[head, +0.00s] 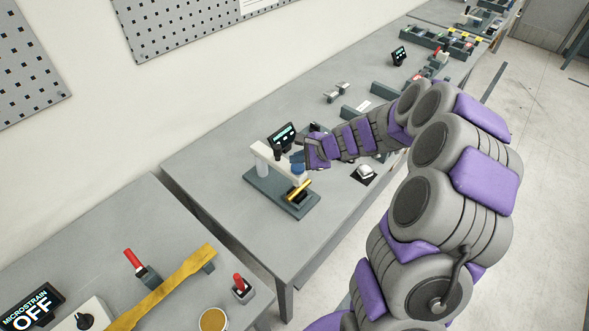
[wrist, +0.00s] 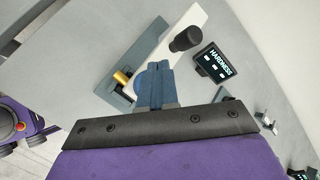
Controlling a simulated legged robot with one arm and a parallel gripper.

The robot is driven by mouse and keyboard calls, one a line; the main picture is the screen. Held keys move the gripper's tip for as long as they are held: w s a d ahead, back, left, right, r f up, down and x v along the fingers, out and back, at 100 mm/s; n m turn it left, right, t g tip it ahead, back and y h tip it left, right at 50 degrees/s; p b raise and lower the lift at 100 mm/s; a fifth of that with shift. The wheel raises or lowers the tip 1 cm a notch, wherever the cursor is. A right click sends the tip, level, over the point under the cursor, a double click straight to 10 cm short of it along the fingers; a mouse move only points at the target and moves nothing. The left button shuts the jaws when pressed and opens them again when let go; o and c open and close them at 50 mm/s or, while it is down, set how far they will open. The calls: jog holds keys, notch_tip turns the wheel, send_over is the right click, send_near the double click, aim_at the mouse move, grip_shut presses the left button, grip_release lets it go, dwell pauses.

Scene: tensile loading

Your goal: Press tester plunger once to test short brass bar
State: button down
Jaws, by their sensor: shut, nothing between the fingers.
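The hardness tester stands on the middle table, with a grey base (head: 262,187) and a white arm (head: 262,152). Its black plunger knob (head: 277,154) sticks up from the white arm; it also shows in the wrist view (wrist: 186,38). The short brass bar (head: 300,189) lies at the tester's front end; in the wrist view it (wrist: 122,76) is partly hidden by my fingers. My gripper (head: 298,164) is shut and empty, its blue fingers beside the white arm. In the wrist view the fingertips (wrist: 154,68) are apart from the plunger. Any contact with the tester is unclear.
A small display (head: 283,136) stands behind the tester; it reads HARDNESS in the wrist view (wrist: 215,62). A white round button (head: 366,171) sits right of my gripper. Another table with a long yellow bar (head: 165,290) is at front left. The table's left end is clear.

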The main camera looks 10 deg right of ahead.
jog(key=shift+d, duration=0.9)
jog(key=shift+a, duration=0.85)
jog(key=shift+d, duration=0.7)
jog(key=shift+a, duration=0.55)
jog(key=shift+d, duration=0.1)
jog(key=shift+d, duration=0.3)
jog(key=shift+f, duration=0.1)
jog(key=shift+a+f, duration=0.1)
jog(key=shift+f, duration=0.05)
jog(key=shift+a+f, duration=0.1)
jog(key=shift+a, duration=0.1)
